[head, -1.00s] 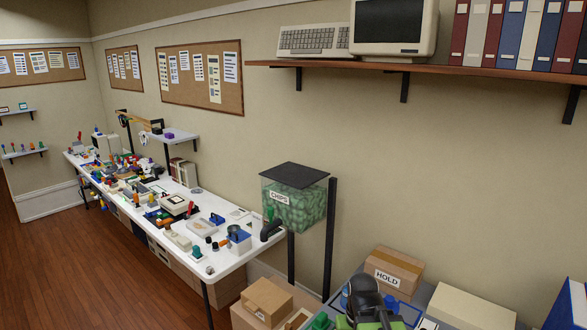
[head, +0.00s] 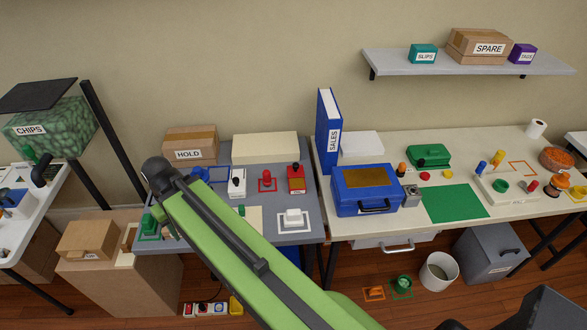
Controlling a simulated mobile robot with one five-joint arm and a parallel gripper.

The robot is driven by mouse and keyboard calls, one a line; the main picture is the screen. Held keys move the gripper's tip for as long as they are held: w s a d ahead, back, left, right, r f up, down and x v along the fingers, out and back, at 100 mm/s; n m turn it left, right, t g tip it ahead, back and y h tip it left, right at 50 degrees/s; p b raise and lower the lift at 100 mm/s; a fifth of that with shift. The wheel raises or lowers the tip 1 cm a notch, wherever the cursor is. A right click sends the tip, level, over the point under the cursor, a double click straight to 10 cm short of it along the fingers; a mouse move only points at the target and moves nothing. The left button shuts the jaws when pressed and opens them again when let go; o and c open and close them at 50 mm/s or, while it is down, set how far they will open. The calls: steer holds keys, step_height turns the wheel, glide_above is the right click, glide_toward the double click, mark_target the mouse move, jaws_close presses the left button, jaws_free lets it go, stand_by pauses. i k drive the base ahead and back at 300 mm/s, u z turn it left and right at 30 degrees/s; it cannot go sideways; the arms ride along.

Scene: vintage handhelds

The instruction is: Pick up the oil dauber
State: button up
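I cannot tell for certain which item is the oil dauber; nothing in the head view carries that name. Small upright handled items stand on the right table: a blue and yellow one (head: 480,167), a yellow one (head: 497,157) and an orange-topped one (head: 401,169). On the grey table are a white item with a black knob (head: 237,183) and a red box with a knob (head: 296,178). My green arm crosses the view from bottom right to a black joint at upper left, over the grey table. My gripper's fingers do not show.
A blue case (head: 352,190), a blue SALES binder (head: 329,132) and a green mat (head: 455,203) are on the right table (head: 350,232). A HOLD box (head: 189,145) is on the grey table (head: 285,239). A bin (head: 438,272) and a grey container (head: 492,254) stand on the floor.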

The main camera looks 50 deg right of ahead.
mark_target(267, 182)
steer(key=z, duration=1.8)
steer(key=k, duration=0.55)
steer(key=z, duration=0.75)
steer(key=i, duration=0.9)
steer(key=u, duration=0.2)
